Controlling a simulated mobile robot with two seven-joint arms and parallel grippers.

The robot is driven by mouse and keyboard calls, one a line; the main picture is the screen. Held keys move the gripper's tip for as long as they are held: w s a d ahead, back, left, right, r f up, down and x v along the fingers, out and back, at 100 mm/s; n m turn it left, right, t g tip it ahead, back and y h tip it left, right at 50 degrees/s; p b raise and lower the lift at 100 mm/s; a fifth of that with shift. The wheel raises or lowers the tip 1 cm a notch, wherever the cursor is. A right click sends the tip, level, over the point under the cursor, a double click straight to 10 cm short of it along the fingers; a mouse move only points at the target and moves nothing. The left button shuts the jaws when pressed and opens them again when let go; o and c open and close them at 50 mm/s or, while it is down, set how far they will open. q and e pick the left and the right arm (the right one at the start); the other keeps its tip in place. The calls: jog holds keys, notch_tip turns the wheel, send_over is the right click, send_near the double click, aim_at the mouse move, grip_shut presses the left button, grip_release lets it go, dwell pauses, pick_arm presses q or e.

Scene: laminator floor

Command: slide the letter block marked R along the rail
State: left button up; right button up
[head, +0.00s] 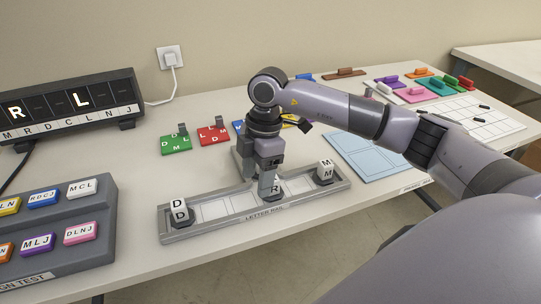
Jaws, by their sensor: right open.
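The grey letter rail (222,222) lies along the front of the table, with pale slots along its bed. The block marked R (276,190) is in the rail right of its middle, partly hidden by my gripper. My right gripper (270,190) points down at the R block, its open fingers at the block; whether they touch it I cannot tell. A block marked D (179,212) stands at the rail's left end. A block marked M (325,171) stands near its right end. My left gripper is not in view.
A grey rack of lettered pieces (88,248) is at the front left. Lettered green (176,145) and red (213,136) plates lie behind the rail. A light-blue panel (368,153) lies to its right.

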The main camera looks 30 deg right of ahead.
jog(key=d, duration=0.1)
jog(key=w+d+r+m+h, duration=0.1)
jog(key=d, duration=0.1)
jog(key=d+r+h, duration=0.1)
jog(key=d, duration=0.1)
jog(key=shift+w+m, duration=0.2)
jog(key=shift+m, duration=0.2)
jog(key=shift+a, duration=0.1)
jog(key=shift+f, duration=3.65)
jog(key=shift+c, duration=0.3)
grip_shut()
